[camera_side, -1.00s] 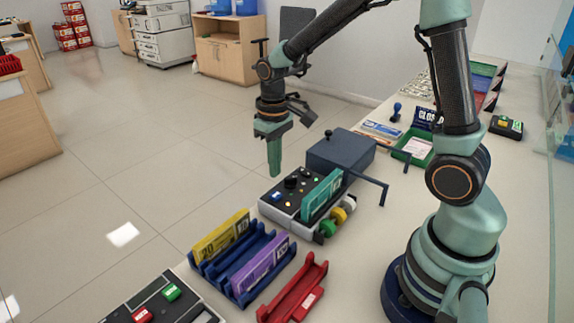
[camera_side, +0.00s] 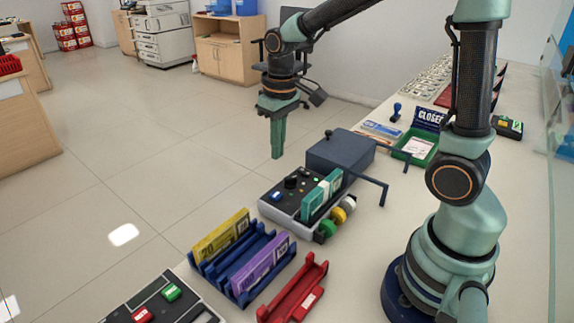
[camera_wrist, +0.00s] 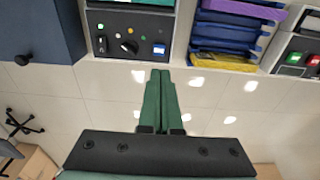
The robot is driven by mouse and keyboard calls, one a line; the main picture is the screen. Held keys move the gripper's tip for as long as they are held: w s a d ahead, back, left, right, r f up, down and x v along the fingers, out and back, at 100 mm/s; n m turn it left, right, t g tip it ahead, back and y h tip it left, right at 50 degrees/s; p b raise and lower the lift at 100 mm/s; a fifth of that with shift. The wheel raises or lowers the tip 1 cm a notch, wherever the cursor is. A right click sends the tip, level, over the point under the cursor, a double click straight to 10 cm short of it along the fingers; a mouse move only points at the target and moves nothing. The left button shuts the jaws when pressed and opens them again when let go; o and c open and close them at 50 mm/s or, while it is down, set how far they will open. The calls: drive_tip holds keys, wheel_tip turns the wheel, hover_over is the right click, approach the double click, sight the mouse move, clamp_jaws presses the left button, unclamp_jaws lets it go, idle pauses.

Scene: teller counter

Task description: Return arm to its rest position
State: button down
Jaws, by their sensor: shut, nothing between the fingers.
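My gripper (camera_side: 278,153) points straight down in the side view, above and behind the banding machine (camera_side: 287,202), apart from everything. Its green fingers are shut and empty, and they show in the wrist view (camera_wrist: 160,75) against the tiled floor. A teal note bundle (camera_side: 321,195) stands in the machine, with a pale band around it. The black control panel of the machine shows at the top of the wrist view (camera_wrist: 128,32).
A blue rack (camera_side: 243,298) holds a yellow bundle (camera_side: 220,237) and a purple bundle (camera_side: 260,264). A red empty holder (camera_side: 297,292) lies beside it. A grey-blue box (camera_side: 340,154) with a handle and a green tray (camera_side: 414,149) stand farther back. Air around my gripper is clear.

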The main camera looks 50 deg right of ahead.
drive_tip(key=s+a+r+t, duration=0.1)
drive_tip(key=s+r+t, duration=0.3)
drive_tip(key=s+r, duration=0.3)
drive_tip(key=shift+s+a+r+t, duration=0.15)
drive_tip(key=shift+s+r+t, duration=0.2)
drive_tip(key=shift+s, duration=0.5)
idle(1.2)
